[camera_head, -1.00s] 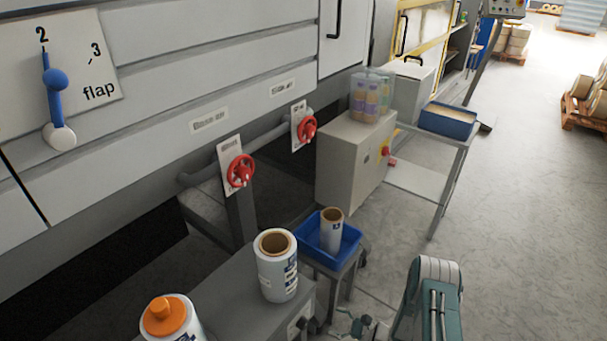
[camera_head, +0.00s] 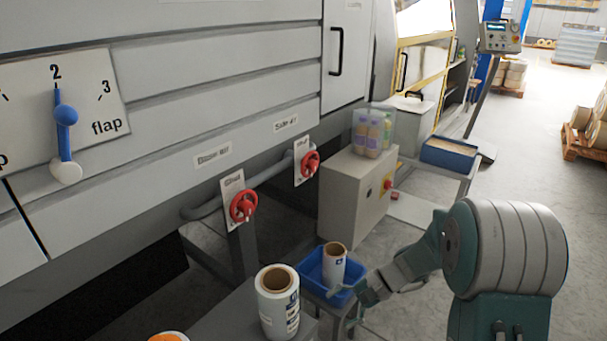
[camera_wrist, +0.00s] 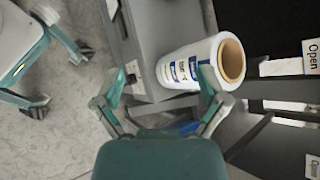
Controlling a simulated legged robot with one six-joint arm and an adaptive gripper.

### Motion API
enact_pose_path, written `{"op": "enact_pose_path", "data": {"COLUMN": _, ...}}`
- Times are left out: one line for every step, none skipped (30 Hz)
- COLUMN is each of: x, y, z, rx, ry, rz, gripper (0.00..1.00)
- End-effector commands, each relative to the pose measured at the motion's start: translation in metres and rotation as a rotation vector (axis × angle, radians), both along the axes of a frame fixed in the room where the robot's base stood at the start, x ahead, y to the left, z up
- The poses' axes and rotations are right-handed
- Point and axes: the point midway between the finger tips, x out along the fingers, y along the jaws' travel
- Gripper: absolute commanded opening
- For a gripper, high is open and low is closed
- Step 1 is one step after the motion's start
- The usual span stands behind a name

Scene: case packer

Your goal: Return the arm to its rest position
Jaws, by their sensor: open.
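My arm is green and grey and shows at the right of the head view, reaching left with the elbow raised. My gripper (camera_head: 346,306) is at the front right of the blue tray, near the small stand. In the wrist view the gripper (camera_wrist: 160,98) has its two fingers spread wide, with nothing held between them. A white film roll (camera_wrist: 192,64) with a brown core lies beyond the fingers in that view. No marked rest position shows.
The blue tray (camera_head: 312,268) holds a small roll (camera_head: 334,263). A larger roll (camera_head: 278,300) stands on the grey bench. Red valve wheels (camera_head: 243,207) (camera_head: 310,164) and a grey control box (camera_head: 350,195) are behind. Open floor (camera_head: 545,165) lies to the right.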

Motion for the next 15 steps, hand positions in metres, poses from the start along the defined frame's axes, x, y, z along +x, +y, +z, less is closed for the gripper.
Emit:
{"op": "enact_pose_path", "data": {"x": -0.007, "y": 0.0, "z": 0.015, "rx": -0.038, "ry": -0.037, "rz": 0.028, "gripper": 0.93}}
{"op": "enact_pose_path", "data": {"x": -0.012, "y": -0.001, "z": 0.022, "rx": -0.061, "ry": -0.056, "rz": 0.044, "gripper": 0.93}}
{"op": "enact_pose_path", "data": {"x": -0.018, "y": -0.002, "z": 0.031, "rx": -0.091, "ry": -0.082, "rz": 0.065, "gripper": 0.93}}
{"op": "enact_pose_path", "data": {"x": -0.022, "y": -0.003, "z": 0.038, "rx": -0.114, "ry": -0.101, "rz": 0.08, "gripper": 0.93}}
{"op": "enact_pose_path", "data": {"x": -0.027, "y": -0.003, "z": 0.044, "rx": -0.137, "ry": -0.119, "rz": 0.095, "gripper": 0.93}}
{"op": "enact_pose_path", "data": {"x": -0.033, "y": -0.005, "z": 0.052, "rx": -0.168, "ry": -0.146, "rz": 0.115, "gripper": 0.93}}
{"op": "enact_pose_path", "data": {"x": -0.038, "y": -0.006, "z": 0.058, "rx": -0.192, "ry": -0.167, "rz": 0.129, "gripper": 0.93}}
{"op": "enact_pose_path", "data": {"x": -0.043, "y": -0.007, "z": 0.064, "rx": -0.215, "ry": -0.187, "rz": 0.144, "gripper": 0.93}}
{"op": "enact_pose_path", "data": {"x": -0.049, "y": -0.009, "z": 0.071, "rx": -0.246, "ry": -0.214, "rz": 0.161, "gripper": 0.93}}
{"op": "enact_pose_path", "data": {"x": -0.054, "y": -0.01, "z": 0.077, "rx": -0.269, "ry": -0.235, "rz": 0.174, "gripper": 0.93}}
{"op": "enact_pose_path", "data": {"x": -0.058, "y": -0.011, "z": 0.082, "rx": -0.293, "ry": -0.256, "rz": 0.187, "gripper": 0.93}}
{"op": "enact_pose_path", "data": {"x": -0.065, "y": -0.013, "z": 0.089, "rx": -0.324, "ry": -0.284, "rz": 0.204, "gripper": 0.93}}
{"op": "enact_pose_path", "data": {"x": -0.07, "y": -0.015, "z": 0.094, "rx": -0.348, "ry": -0.306, "rz": 0.216, "gripper": 0.93}}
{"op": "enact_pose_path", "data": {"x": -0.075, "y": -0.016, "z": 0.099, "rx": -0.372, "ry": -0.328, "rz": 0.227, "gripper": 0.93}}
{"op": "enact_pose_path", "data": {"x": -0.081, "y": -0.019, "z": 0.106, "rx": -0.402, "ry": -0.356, "rz": 0.241, "gripper": 0.93}}
